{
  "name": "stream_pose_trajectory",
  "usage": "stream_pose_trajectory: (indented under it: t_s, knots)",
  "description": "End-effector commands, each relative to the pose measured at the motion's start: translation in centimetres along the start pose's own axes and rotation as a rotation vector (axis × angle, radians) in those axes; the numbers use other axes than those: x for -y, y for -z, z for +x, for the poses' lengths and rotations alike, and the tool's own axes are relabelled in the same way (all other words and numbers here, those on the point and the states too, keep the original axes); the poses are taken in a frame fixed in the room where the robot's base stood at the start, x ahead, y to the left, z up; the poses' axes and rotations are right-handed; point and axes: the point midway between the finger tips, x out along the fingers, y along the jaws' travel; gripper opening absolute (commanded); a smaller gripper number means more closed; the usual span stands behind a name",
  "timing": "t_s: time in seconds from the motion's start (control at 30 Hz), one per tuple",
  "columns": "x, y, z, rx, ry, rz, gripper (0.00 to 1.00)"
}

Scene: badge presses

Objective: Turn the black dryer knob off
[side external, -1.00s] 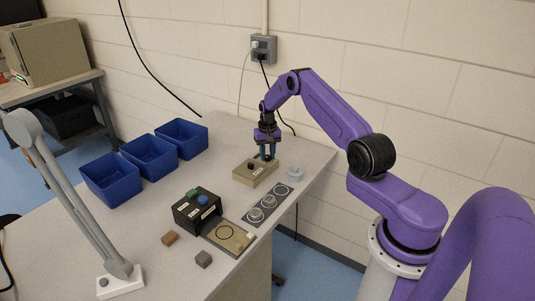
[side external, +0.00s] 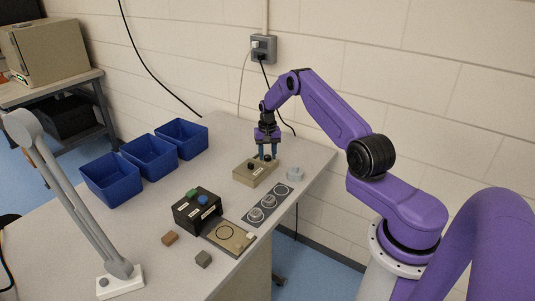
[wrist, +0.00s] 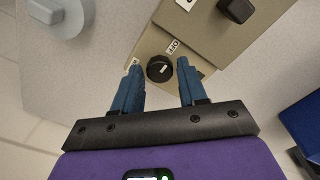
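A beige control box (side external: 254,176) sits on the table below my gripper (side external: 268,154). In the wrist view, a round black knob (wrist: 160,68) with a short pale mark is on the box, beside a white label reading OFF (wrist: 173,47). My gripper (wrist: 158,68) is open, with its blue fingertips on either side of this knob and small gaps showing. A second black knob (wrist: 237,10) is on the same box, also seen in the side view (side external: 251,166). I cannot tell which knob is labelled as the dryer's.
A grey round piece (side external: 295,174) and a dark tray of discs (side external: 267,205) lie close to the box. A black box with green and blue buttons (side external: 197,211) stands nearer the camera. Several blue bins (side external: 111,180) line the left. The wall is close behind.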

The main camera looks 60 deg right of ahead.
Motion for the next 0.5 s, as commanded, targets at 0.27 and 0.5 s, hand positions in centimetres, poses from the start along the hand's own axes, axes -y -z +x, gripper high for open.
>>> stream_pose_trajectory:
  t_s: [0.27,0.5]
  knots:
    - [0.0,0.0,-0.5,0.001,-0.001,-0.001,0.42]
    - [0.0,0.1,-4.4,-0.004,0.001,-0.002,0.42]
